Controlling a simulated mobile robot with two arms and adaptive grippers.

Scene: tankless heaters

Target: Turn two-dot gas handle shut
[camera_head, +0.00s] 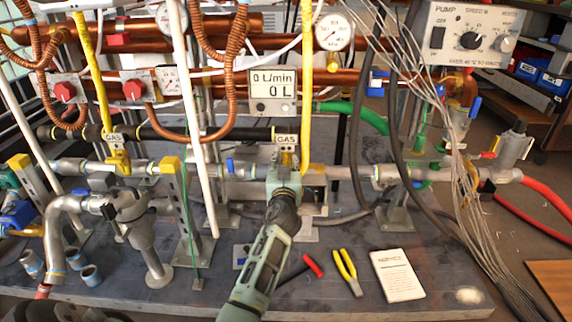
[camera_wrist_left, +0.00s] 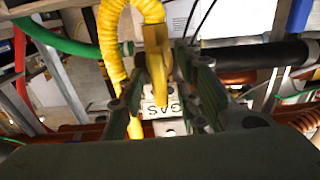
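My left gripper (camera_head: 286,178) is at the right-hand yellow gas handle, just below a GAS label (camera_head: 286,139), and hides most of that handle in the head view. In the left wrist view the yellow handle (camera_wrist_left: 157,66) stands between the two fingers of the gripper (camera_wrist_left: 165,75). The fingers are apart, with a gap showing beside the handle. The GAS label (camera_wrist_left: 163,112) appears upside down there; its dots are too small to read. A second yellow gas handle (camera_head: 119,160) sits under another GAS label (camera_head: 113,136) at the left. My right gripper is not in view.
A yellow hose (camera_head: 306,90) rises just right of the gripper, and a white pole (camera_head: 190,110) stands to its left. Black cables (camera_head: 395,130) hang at the right. Yellow pliers (camera_head: 347,270), a red-handled tool (camera_head: 313,265) and a notepad (camera_head: 397,275) lie on the bench.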

